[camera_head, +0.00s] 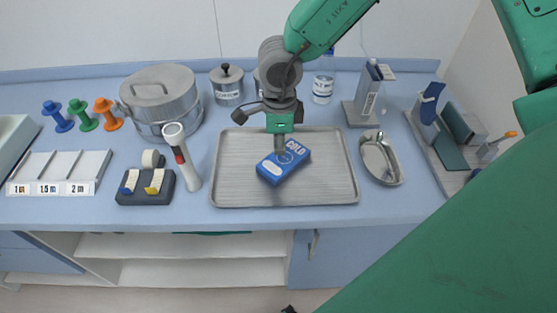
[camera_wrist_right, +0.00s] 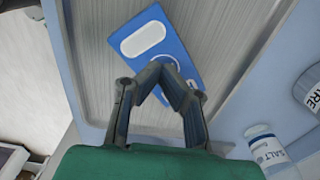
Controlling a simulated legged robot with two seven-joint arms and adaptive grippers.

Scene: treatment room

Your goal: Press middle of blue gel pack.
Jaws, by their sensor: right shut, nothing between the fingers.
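The blue gel pack (camera_head: 284,165), marked COLD with a white label, lies flat on the metal tray (camera_head: 335,180). It also shows in the right wrist view (camera_wrist_right: 172,32), at the top. My right gripper (camera_head: 280,147) points down at the pack's upper edge in the head view. In the right wrist view its fingertips (camera_wrist_right: 160,70) meet in a point over the pack's near part, covering some of the print. It is shut and empty. Whether the tips touch the pack, I cannot tell. My left gripper is out of view.
A kidney dish (camera_head: 382,172) lies close on the right. The tray is otherwise clear.

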